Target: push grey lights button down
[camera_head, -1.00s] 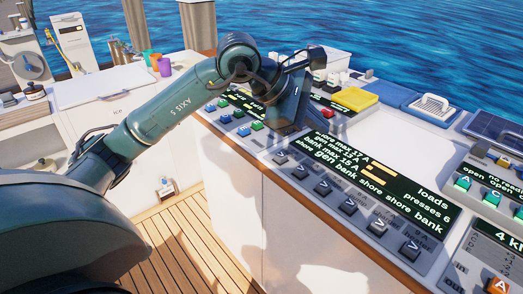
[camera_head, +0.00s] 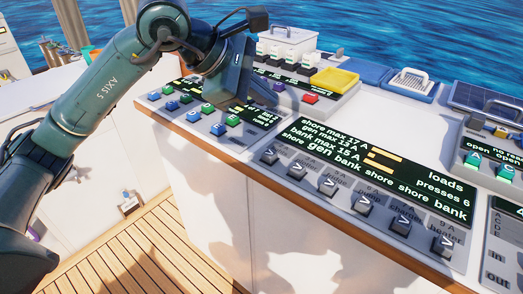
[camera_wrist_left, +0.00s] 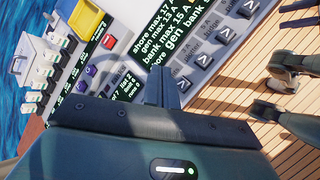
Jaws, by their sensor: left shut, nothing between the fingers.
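A row of grey buttons marked with a V runs along the front of the loads panel in the head view. Some of these grey buttons (camera_wrist_left: 204,60) also show in the wrist view. My left gripper (camera_head: 236,101) is shut and empty, above the left part of the console, left of and apart from the grey row. Its fingers (camera_wrist_left: 163,88) show in the wrist view.
A panel with blue and green buttons (camera_head: 203,124) lies below my left gripper. The loads display (camera_head: 440,190) stands behind the grey row. A yellow tray (camera_head: 335,80) and a red button (camera_head: 311,99) are behind. The white counter between them is clear.

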